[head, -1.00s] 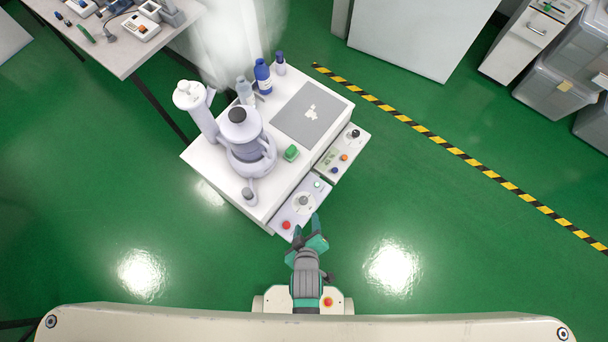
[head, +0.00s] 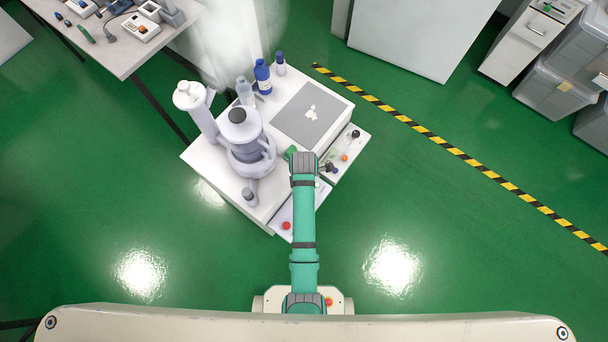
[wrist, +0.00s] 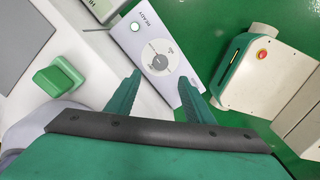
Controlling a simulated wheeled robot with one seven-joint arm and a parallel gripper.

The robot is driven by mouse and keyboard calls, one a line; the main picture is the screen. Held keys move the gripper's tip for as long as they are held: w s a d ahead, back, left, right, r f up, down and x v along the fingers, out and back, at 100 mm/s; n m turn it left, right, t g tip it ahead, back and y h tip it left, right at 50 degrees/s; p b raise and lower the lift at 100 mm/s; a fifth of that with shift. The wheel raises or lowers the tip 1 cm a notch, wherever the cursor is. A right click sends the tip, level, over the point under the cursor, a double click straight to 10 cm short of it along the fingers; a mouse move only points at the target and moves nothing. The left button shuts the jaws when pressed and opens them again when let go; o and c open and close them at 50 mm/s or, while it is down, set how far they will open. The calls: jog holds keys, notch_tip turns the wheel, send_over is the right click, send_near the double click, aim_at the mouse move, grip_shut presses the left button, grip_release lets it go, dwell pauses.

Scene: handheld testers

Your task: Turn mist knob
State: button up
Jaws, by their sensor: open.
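The wrist view shows a white control panel (wrist: 145,40) with a grey round knob (wrist: 160,62) on a pale dial. The dial's small labels are too small to read, so I cannot tell if it is the mist knob. My gripper (wrist: 159,79) is open and empty, its two green fingers apart over the panel near the knob. I cannot tell the gap between fingertips and panel. In the head view my arm covers this knob and my gripper; part of the panel (head: 282,214) shows with a red button (head: 286,225).
A second panel (head: 335,172) has an orange knob (head: 344,157) and a black knob (head: 355,134). A green block (wrist: 58,78) sits beside the panels. A large white-grey device (head: 243,140) and bottles (head: 262,76) stand on the white bench top. Green floor is open around it.

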notch_tip(320, 180, down, 11)
jog(key=shift+r, duration=0.2)
dwell(0.3)
jog(key=c, duration=1)
